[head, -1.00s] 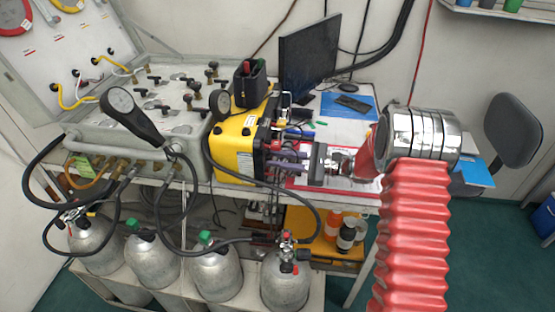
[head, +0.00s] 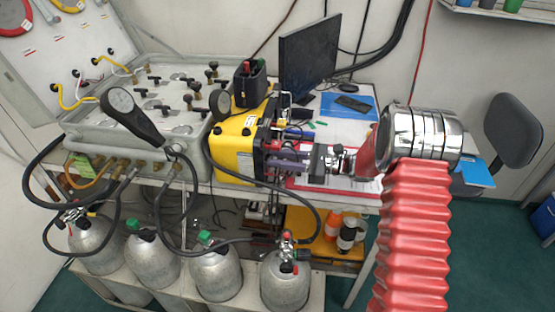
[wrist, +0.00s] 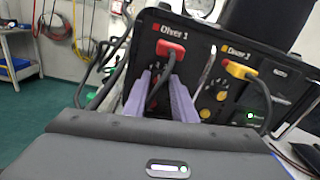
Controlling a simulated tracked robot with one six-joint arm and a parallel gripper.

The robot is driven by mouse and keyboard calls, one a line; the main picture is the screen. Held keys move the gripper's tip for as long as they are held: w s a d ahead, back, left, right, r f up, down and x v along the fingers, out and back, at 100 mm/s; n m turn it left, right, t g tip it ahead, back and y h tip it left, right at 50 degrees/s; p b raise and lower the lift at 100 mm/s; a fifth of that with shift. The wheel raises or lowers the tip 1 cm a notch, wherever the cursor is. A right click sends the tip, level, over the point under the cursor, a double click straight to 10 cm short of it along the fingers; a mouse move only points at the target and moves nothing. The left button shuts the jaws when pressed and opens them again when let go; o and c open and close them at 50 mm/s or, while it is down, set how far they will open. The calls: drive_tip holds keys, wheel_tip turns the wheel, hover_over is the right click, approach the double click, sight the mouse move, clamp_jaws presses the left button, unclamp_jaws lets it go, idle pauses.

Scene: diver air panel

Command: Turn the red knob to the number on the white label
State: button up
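In the wrist view a black panel marked "Diver 1" and "Diver 2" faces me. A red plug-like piece (wrist: 171,48) with a dark cable sits under the "Diver 1" lettering. No red knob shows clearly; the panel below the red piece is partly hidden by my fingers and the cable. My gripper (wrist: 164,76) has two pale purple fingers, apart, reaching to the panel just below the red piece, with the dark cable showing between them. I cannot tell whether they touch anything. In the head view my gripper (head: 276,161) is at the yellow case's right side. No number on a white label is readable.
The yellow case (head: 232,155) stands on the bench beside a grey valve console (head: 140,130). A yellow plug (wrist: 240,70) with a looping cable and yellow knobs (wrist: 222,95) are right of my fingers. A black hose crosses below my gripper. A monitor (head: 308,58) stands behind.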

drive_tip(key=o, duration=0.3)
drive_tip(key=shift+d, duration=0.1)
drive_tip(key=v, duration=1.3)
drive_tip(key=shift+d, duration=0.3)
